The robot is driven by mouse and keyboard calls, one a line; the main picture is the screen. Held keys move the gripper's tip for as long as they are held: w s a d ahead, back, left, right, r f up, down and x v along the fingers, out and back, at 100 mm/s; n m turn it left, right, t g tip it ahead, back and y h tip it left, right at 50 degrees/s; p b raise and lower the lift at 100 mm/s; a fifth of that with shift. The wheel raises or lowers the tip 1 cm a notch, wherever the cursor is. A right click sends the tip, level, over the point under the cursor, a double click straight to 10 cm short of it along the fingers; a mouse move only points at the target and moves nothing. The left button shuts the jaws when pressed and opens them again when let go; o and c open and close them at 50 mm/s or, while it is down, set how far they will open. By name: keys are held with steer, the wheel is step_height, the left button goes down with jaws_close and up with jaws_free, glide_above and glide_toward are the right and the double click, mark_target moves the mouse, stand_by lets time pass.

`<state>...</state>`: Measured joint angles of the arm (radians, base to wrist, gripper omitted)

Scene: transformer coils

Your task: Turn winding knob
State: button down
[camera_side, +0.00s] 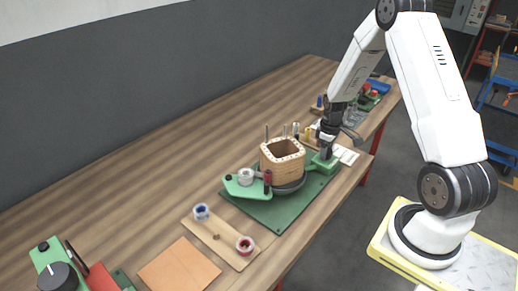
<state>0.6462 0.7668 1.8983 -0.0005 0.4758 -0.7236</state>
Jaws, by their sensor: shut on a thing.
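The winding fixture has a green base plate (281,213) on the bench. A square wooden coil former (282,160) stands upright on its dark round turntable (289,187). My gripper (326,153) points down at the right side of the fixture, just above a green block (325,165). It is shut on the winding knob there, which the fingers mostly hide. A gap separates my gripper from the wooden former.
A wooden board (222,236) with a blue spool (201,212) and a red spool (245,245) lies in front. A brown sheet (179,268) and a green device with a black dial (58,277) are lower left.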

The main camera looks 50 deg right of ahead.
steer(key=m, duration=1.8)
steer(key=shift+m, duration=0.3)
steer(key=m, duration=0.5)
steer(key=shift+m, duration=0.3)
steer(key=shift+c, duration=0.4)
jaws_free()
steer(key=shift+r, duration=0.15)
steer(key=shift+r, duration=3.8)
